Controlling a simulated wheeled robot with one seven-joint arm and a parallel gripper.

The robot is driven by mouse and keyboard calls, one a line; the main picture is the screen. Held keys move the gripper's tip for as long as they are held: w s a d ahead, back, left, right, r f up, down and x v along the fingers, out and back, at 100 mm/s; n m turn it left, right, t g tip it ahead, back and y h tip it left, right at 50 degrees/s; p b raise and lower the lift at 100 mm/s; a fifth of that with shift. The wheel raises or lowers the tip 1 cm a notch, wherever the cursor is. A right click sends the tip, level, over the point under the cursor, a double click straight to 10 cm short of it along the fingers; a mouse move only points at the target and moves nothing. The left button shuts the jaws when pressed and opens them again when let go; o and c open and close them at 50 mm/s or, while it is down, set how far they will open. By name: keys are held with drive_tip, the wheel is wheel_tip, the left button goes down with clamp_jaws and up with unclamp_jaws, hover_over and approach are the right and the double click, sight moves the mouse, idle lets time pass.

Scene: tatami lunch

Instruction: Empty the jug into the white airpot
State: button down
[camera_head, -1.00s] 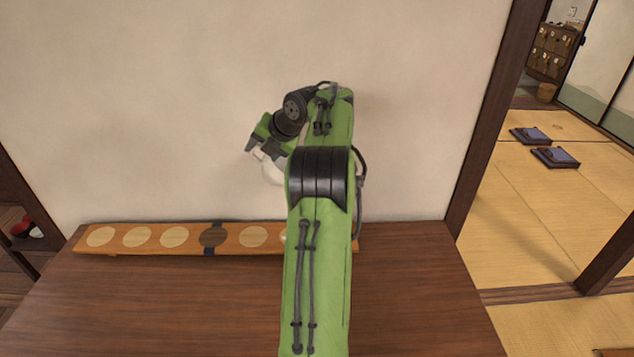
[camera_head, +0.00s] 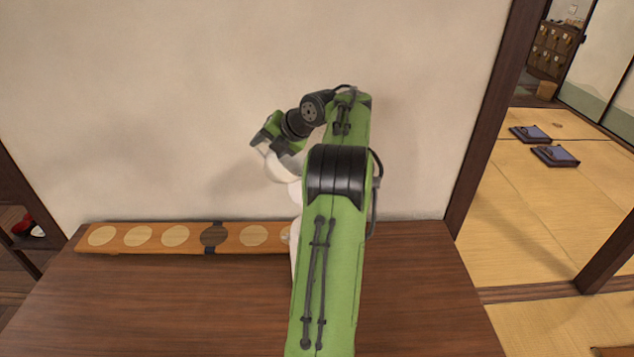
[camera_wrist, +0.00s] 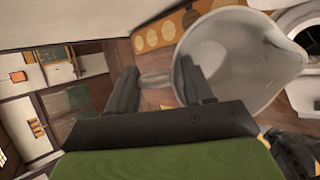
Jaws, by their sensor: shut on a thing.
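My gripper (camera_head: 272,148) is shut on the handle of the whitish jug (camera_head: 279,168), held in the air above the table near the wall. In the wrist view the handle lies between my gripper's fingers (camera_wrist: 157,82), and the jug's wide mouth and spout (camera_wrist: 228,55) face the camera. I cannot make out liquid in it. The white airpot (camera_head: 295,192) stands on the table, mostly hidden behind my arm. In the wrist view the airpot (camera_wrist: 304,95) is at the right edge, beside the jug's spout, with a dark round opening at its top.
A long wooden board (camera_head: 150,246) with pale round discs and one dark disc lies along the back of the table (camera_head: 160,300). The table's front left is clear. The wall (camera_head: 180,110) rises close behind. A tatami room opens at the right.

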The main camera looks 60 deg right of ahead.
drive_tip(key=shift+s+d+r+m+t+y+p, duration=0.2)
drive_tip(key=shift+s+d+r+t+y+p, duration=0.1)
drive_tip(key=shift+s+r+t+p, duration=0.4)
drive_tip(key=shift+s+d+r+m+t+y+p, duration=0.2)
drive_tip(key=shift+s+d+r+t+p, duration=0.05)
drive_tip(key=shift+s+r+t+p, duration=0.4)
idle(0.9)
drive_tip(key=shift+s, duration=0.1)
drive_tip(key=shift+s+d+r+t+p, duration=0.25)
drive_tip(key=shift+s+t+p, duration=0.1)
drive_tip(key=shift+t+p, duration=0.15)
drive_tip(key=shift+s+d+r+t+p, duration=0.1)
drive_tip(key=shift+s+r+t+p, duration=0.1)
drive_tip(key=shift+s+t+p, duration=0.2)
drive_tip(key=shift+s+d+m, duration=0.1)
drive_tip(key=shift+m, duration=0.2)
